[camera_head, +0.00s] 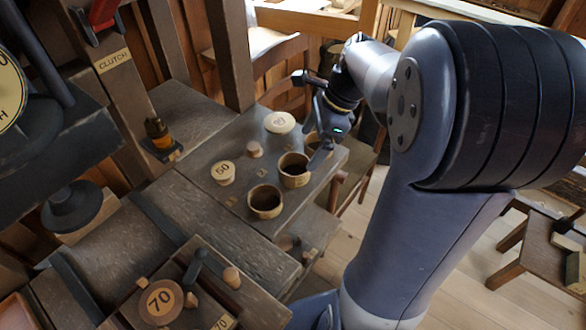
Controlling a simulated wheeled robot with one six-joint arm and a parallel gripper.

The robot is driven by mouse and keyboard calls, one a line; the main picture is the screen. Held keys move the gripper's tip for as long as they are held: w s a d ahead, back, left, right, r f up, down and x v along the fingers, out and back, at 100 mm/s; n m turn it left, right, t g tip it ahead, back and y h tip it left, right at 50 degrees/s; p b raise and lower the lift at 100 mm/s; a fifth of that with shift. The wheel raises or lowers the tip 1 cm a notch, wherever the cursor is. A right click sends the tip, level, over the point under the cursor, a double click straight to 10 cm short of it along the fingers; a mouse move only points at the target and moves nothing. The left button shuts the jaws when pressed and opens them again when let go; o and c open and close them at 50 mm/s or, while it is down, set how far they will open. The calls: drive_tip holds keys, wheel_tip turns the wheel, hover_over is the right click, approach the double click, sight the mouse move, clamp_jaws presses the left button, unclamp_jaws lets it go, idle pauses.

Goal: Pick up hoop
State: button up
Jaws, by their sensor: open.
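No single thing is plainly a hoop. Two hollow, round wooden pieces with dark openings stand on the grey wooden bench: a nearer one (265,201) and a farther one (294,169). Part of another round piece (311,142) shows behind my gripper, mostly hidden. My gripper (319,148) is open, at the right end of the bench, just right of the farther hollow piece. A dark finger reaches down beside that piece's rim; I cannot tell whether it touches. The space between the fingers is largely hidden.
A disc marked 50 (222,172), a small wooden knob (254,150) and a pale round piece (279,122) stand on the bench. A wooden post (229,50) rises behind the bench. A chair (285,60) stands beyond.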

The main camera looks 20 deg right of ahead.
drive_tip(key=x, duration=0.8)
drive_tip(key=shift+a, duration=0.45)
drive_tip(key=shift+c, duration=0.5)
drive_tip(key=c, duration=0.9)
